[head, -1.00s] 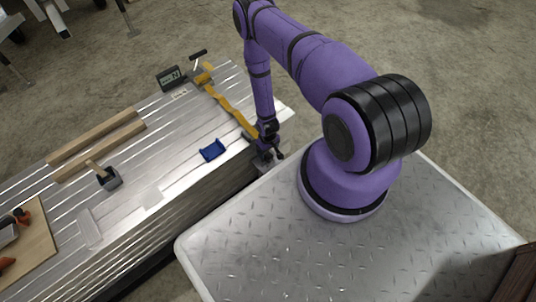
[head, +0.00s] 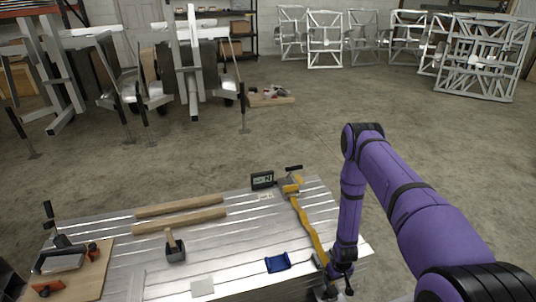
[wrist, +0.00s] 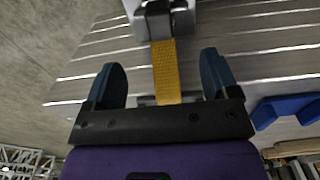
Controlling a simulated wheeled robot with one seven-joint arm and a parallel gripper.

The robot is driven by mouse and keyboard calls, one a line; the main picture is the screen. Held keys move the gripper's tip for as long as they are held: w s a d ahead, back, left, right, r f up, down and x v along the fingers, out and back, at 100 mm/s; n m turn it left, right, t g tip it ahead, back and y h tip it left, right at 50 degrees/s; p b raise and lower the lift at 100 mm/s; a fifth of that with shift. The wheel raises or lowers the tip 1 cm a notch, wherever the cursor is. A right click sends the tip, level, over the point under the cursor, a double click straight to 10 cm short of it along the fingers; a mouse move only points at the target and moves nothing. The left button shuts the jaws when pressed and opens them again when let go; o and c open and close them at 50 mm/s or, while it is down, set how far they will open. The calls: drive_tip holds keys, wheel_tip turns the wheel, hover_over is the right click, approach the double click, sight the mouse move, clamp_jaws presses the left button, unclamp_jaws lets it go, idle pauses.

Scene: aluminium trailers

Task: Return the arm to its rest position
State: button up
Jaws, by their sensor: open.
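My purple arm reaches down at the right end of the slatted metal bench (head: 240,245), and my gripper (head: 335,290) is low by its front edge, partly cut off by the picture's bottom. In the wrist view my gripper (wrist: 163,75) has its two dark blue fingers wide apart. A yellow strap (head: 307,222) runs along the bench from a ratchet at the back towards my gripper. In the wrist view the strap (wrist: 165,70) shows between the fingers, with a metal fitting above it; I cannot tell whether the fingers touch it. Nothing is visibly gripped.
A blue bracket (head: 277,263) lies left of my gripper. Two wooden strips (head: 180,206), a mallet (head: 175,250), a small display (head: 262,180) and a board with clamps (head: 85,270) share the bench. Trailer frames (head: 190,60) stand behind. Floor right of the bench is clear.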

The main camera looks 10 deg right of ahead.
drive_tip(key=w+r+t, duration=0.1)
drive_tip(key=w+r, duration=0.4)
drive_tip(key=r, duration=0.7)
drive_tip(key=w+a+r, duration=0.1)
drive_tip(key=w+r, duration=0.4)
drive_tip(key=r, duration=0.7)
drive_tip(key=w+r+t, duration=0.1)
drive_tip(key=w+r, duration=0.4)
drive_tip(key=r, duration=0.7)
wheel_tip(320, 180, up, 13)
drive_tip(key=s+a, duration=0.2)
drive_tip(key=s+a+r+t, duration=0.1)
drive_tip(key=s+a+r, duration=0.1)
drive_tip(key=s+r, duration=0.35)
drive_tip(key=s+a+r, duration=0.1)
drive_tip(key=s+r, duration=0.1)
drive_tip(key=r, duration=0.6)
drive_tip(key=s+a+r+t, duration=0.1)
drive_tip(key=s+a+r, duration=0.1)
drive_tip(key=s+r, duration=0.35)
drive_tip(key=s+a+r, duration=0.1)
drive_tip(key=s+r, duration=0.4)
drive_tip(key=s, duration=0.4)
drive_tip(key=s+a+r+t, duration=0.1)
drive_tip(key=s+r, duration=0.4)
drive_tip(key=s, duration=0.4)
drive_tip(key=shift+s+a, duration=0.3)
drive_tip(key=shift+a, duration=0.1)
